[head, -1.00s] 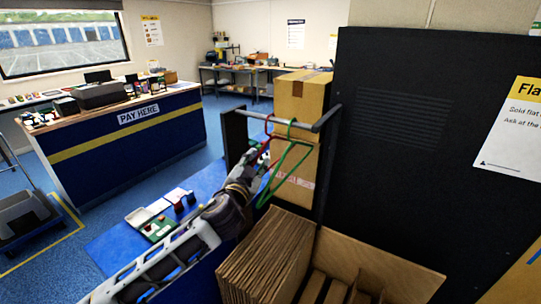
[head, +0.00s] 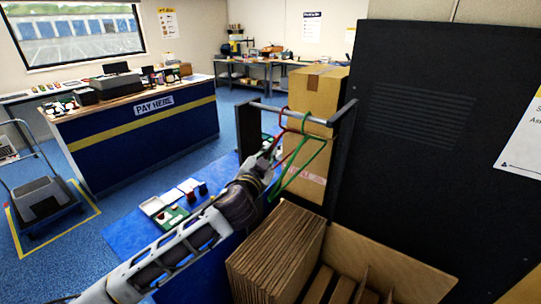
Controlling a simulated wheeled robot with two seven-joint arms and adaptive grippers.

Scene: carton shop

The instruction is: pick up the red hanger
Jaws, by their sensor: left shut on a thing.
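The red hanger (head: 282,127) hangs by its hook on a grey rail (head: 262,106), and its lower part is largely hidden by my gripper and the green hanger. My left gripper (head: 274,151) comes in from the lower left and is shut on the red hanger, below the rail. A green hanger (head: 303,168) hangs just to the right on the same rail, close to the gripper. My right gripper is not in view.
A dark post (head: 341,140) holds the rail's right end. Stacked cartons (head: 319,90) stand behind it. A blue table (head: 120,238) with small items lies under my arm, and a tall black panel (head: 440,170) blocks the right.

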